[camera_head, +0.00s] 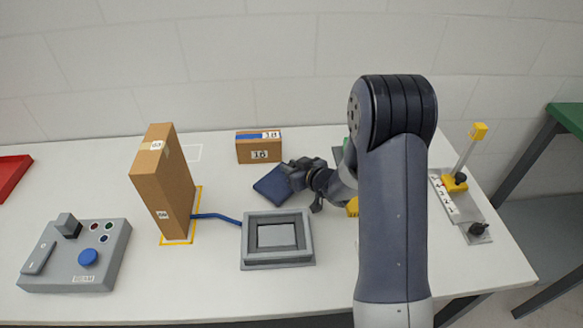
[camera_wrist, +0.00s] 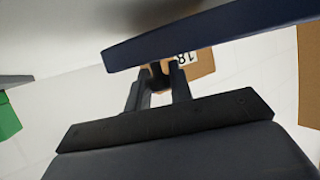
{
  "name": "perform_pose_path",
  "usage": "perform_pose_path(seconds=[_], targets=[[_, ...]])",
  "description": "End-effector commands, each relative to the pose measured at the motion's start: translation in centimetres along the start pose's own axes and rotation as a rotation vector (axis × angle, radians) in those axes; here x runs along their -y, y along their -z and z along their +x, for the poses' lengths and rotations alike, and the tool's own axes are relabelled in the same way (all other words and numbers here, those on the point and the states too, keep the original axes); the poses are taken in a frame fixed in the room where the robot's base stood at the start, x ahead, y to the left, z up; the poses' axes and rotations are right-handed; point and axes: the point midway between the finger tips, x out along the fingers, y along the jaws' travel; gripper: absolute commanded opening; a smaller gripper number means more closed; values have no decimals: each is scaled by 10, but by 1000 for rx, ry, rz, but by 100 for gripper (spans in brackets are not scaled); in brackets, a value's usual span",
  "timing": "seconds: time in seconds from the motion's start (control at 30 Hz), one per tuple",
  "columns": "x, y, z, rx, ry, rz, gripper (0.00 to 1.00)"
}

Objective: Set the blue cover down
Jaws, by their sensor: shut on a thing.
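The blue cover (camera_head: 272,186) is a flat dark-blue slab in the middle of the table area in the head view. My gripper (camera_head: 292,173) is shut on its right side. In the wrist view the cover (camera_wrist: 210,36) spans the upper right as a thick blue edge, with my gripper's fingers (camera_wrist: 158,85) meeting it. The cover looks slightly tilted in the head view. I cannot tell whether it touches the table. A grey fixture (camera_head: 245,256) with a square recess and a grey inner block stands in front of it.
A small box (camera_head: 258,155) labelled 18 stands behind the cover. A tall cardboard box (camera_head: 162,180) stands left in a yellow outline. A blue bar (camera_head: 215,217) runs to the fixture. A control panel (camera_head: 75,265) is front left, a lever device (camera_head: 462,205) right. White tabletop is bare left of the cover.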

Motion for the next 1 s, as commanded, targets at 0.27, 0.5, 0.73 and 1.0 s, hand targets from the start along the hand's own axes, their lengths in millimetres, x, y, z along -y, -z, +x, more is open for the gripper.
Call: perform_pose_path(seconds=[0.27, 0.5, 0.73, 1.0], targets=[[0, -2, 1, -2, 0, -1, 0], [0, -9, 4, -2, 0, -1, 0], [0, -13, 5, -1, 0, -1, 0], [0, -16, 6, 4, 1, 0, 41]])
